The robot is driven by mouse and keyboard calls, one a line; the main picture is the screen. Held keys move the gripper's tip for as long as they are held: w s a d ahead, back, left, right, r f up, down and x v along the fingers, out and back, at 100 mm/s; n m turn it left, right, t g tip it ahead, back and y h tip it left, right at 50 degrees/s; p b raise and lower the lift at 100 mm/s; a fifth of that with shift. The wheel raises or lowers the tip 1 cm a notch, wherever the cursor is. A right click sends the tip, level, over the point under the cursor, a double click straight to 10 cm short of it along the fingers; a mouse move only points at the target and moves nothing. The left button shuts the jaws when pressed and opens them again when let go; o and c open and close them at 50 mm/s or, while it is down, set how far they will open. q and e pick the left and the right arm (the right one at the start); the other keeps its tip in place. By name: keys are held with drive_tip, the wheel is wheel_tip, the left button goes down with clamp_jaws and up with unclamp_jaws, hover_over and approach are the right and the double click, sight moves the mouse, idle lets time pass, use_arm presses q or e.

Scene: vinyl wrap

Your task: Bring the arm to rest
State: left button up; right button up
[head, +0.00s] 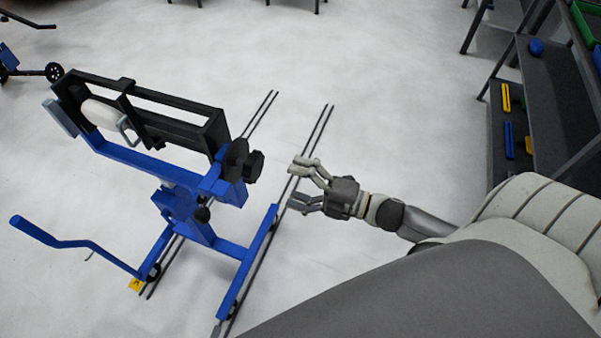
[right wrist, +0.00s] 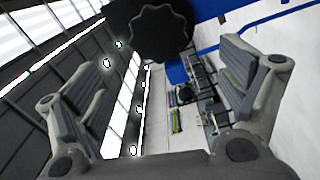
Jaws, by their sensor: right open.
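My right arm (head: 430,226) reaches in from the right in the head view. My right gripper (head: 296,184) is open and empty, with its fingers pointing left. It is just right of the blue stand, apart from the black knob (head: 254,166). In the right wrist view the two fingers (right wrist: 165,100) are spread wide with nothing between them. The black knob (right wrist: 160,32) shows there beyond the fingers, at the top. My left gripper is not in view.
A blue wheeled stand (head: 195,222) carries a black frame (head: 165,125) with a white roll (head: 100,113). Its blue handle (head: 75,243) juts left. Dark rails (head: 318,128) run along the white floor. A dark shelf (head: 560,95) stands at upper right. The floor behind the gripper is clear.

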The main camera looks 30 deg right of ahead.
drive_tip(key=shift+s+d, duration=0.4)
drive_tip(key=shift+s, duration=0.1)
drive_tip(key=d+f+m+h, duration=0.3)
drive_tip(key=f+m, duration=0.1)
drive_tip(key=f, duration=0.3)
drive_tip(key=d+f+m+h, duration=0.3)
drive_tip(key=f, duration=0.4)
drive_tip(key=s+d+f+m+g+h, duration=0.2)
drive_tip(key=s+f+m, duration=0.15)
drive_tip(key=f, duration=0.55)
drive_tip(key=s+d+f+m+g+h, duration=0.2)
drive_tip(key=s+f+m, duration=0.15)
drive_tip(key=f, duration=0.45)
drive_tip(key=s+a+f+m+g, duration=0.2)
drive_tip(key=s+f, duration=0.3)
drive_tip(key=s, duration=0.3)
drive_tip(key=s+a+f+m+g, duration=0.2)
drive_tip(key=s+f, duration=0.4)
drive_tip(key=s, duration=0.3)
drive_tip(key=s+a+f+m+g+h, duration=0.1)
drive_tip(key=s+a+f+m+g, duration=0.2)
drive_tip(key=s, duration=0.6)
wheel_tip(320, 180, down, 2)
drive_tip(key=shift+a+f+g, duration=0.25)
drive_tip(key=shift+a+g, duration=0.55)
drive_tip(key=shift+g, duration=0.3)
